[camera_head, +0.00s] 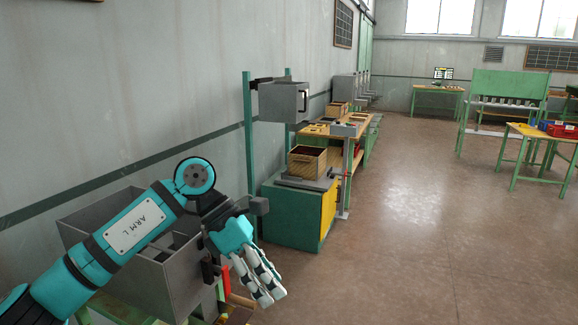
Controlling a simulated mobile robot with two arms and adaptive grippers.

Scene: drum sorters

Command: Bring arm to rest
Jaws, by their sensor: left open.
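My left arm reaches in from the lower left, raised and bent, with "ARM L" on its upper link. My left gripper (268,297) hangs from its end, pointing down and to the right. Its fingers are open and I see nothing held between them. It is in front of the right side of a grey metal hopper-like bin (185,281); I cannot tell whether they touch. My right arm and right gripper are not in view.
A green and yellow station (293,222) with a wooden crate (306,163) stands along the left wall, with workbenches behind it. Green tables (542,134) stand at the right, one with red and blue bins. The brown floor (400,240) between is clear.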

